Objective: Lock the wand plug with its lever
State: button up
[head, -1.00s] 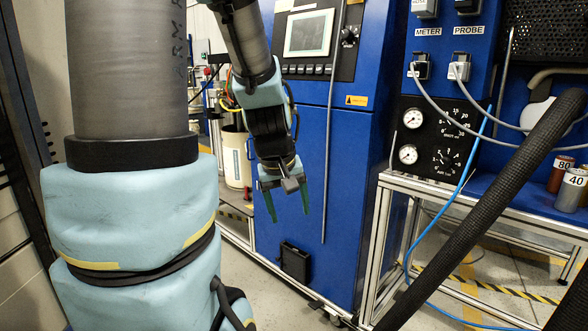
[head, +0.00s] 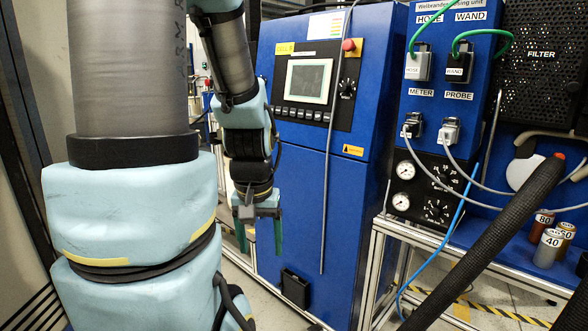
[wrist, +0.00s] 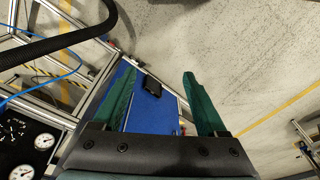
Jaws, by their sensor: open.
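My gripper (head: 261,240) hangs in front of the blue cabinet, well to the left of and below the plugs, pointing down. Its green fingers are apart and empty. In the wrist view my gripper (wrist: 158,98) is open over the floor and the cabinet's base; the wand plug is out of that view.
Meter and probe plugs (head: 448,130) with grey cables sit below. A thick black hose (head: 490,240) crosses the front right. The blue cabinet (head: 330,190) stands behind my gripper. Labelled cans (head: 545,248) stand on the bench at right. Gauges (head: 403,186) are under the plugs.

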jog(key=shift+r, duration=0.2)
jog(key=shift+c, duration=0.2)
